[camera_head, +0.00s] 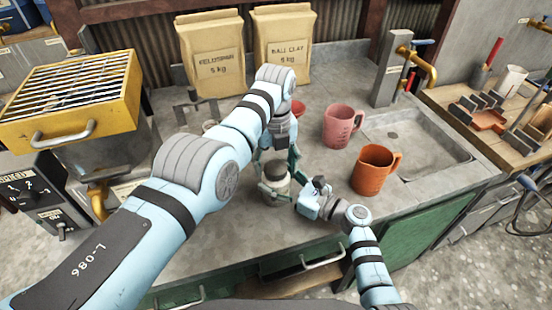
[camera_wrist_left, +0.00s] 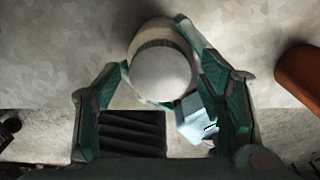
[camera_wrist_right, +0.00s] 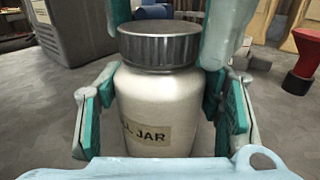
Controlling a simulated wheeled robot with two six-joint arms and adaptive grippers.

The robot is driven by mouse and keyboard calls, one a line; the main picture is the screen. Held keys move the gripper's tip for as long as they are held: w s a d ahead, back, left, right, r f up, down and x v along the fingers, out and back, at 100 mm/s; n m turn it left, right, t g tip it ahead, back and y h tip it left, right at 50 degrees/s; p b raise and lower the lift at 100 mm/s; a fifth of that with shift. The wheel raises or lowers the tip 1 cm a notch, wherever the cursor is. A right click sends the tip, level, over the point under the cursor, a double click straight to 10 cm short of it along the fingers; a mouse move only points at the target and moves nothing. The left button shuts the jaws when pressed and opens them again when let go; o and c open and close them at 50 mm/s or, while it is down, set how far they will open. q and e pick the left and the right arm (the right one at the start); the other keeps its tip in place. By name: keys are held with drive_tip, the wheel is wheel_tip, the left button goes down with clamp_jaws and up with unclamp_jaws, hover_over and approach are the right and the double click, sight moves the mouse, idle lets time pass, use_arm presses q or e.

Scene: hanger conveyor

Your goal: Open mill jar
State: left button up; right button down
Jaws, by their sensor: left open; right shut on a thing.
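The mill jar (camera_head: 275,188) stands upright on the counter, partly hidden by my grippers. In the right wrist view the jar (camera_wrist_right: 155,105) is a cream body with a "JAR" label and a grey metal lid (camera_wrist_right: 160,45) sitting on it. My right gripper (camera_wrist_right: 158,112) is shut on the jar's body from the side. My left gripper (camera_head: 279,166) points down over the jar, open, with its teal fingers on either side of the lid. The lid's round top (camera_wrist_left: 163,75) shows between those fingers in the left wrist view; whether they touch it I cannot tell.
An orange mug (camera_head: 372,170) stands right of the jar, with a pink mug (camera_head: 340,126) behind it. A sink (camera_head: 432,145) lies farther right. Paper bags (camera_head: 212,58) stand at the back, and a yellow grated sieve box (camera_head: 70,105) is at left.

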use_arm(q)
drive_tip(key=c, duration=1.2)
drive_tip(key=n, duration=0.4)
drive_tip(key=shift+n, duration=0.3)
drive_tip(key=n, duration=0.8)
drive_tip(key=shift+n, duration=0.3)
drive_tip(key=n, duration=0.3)
drive_tip(key=shift+n, duration=0.4)
drive_tip(key=n, duration=0.3)
drive_tip(key=shift+r+n, duration=0.1)
drive_tip(key=shift+n, duration=0.3)
drive_tip(key=n, duration=0.7)
drive_tip(key=shift+n, duration=0.3)
drive_tip(key=n, duration=0.3)
drive_tip(key=shift+s+n, duration=0.1)
drive_tip(key=shift+n, duration=0.3)
drive_tip(key=n, duration=0.4)
drive_tip(key=shift+r+n, duration=0.1)
drive_tip(key=shift+n, duration=0.3)
drive_tip(key=n, duration=0.8)
drive_tip(key=shift+n, duration=0.4)
drive_tip(key=n, duration=0.4)
drive_tip(key=shift+d, duration=0.1)
drive_tip(key=n, duration=0.4)
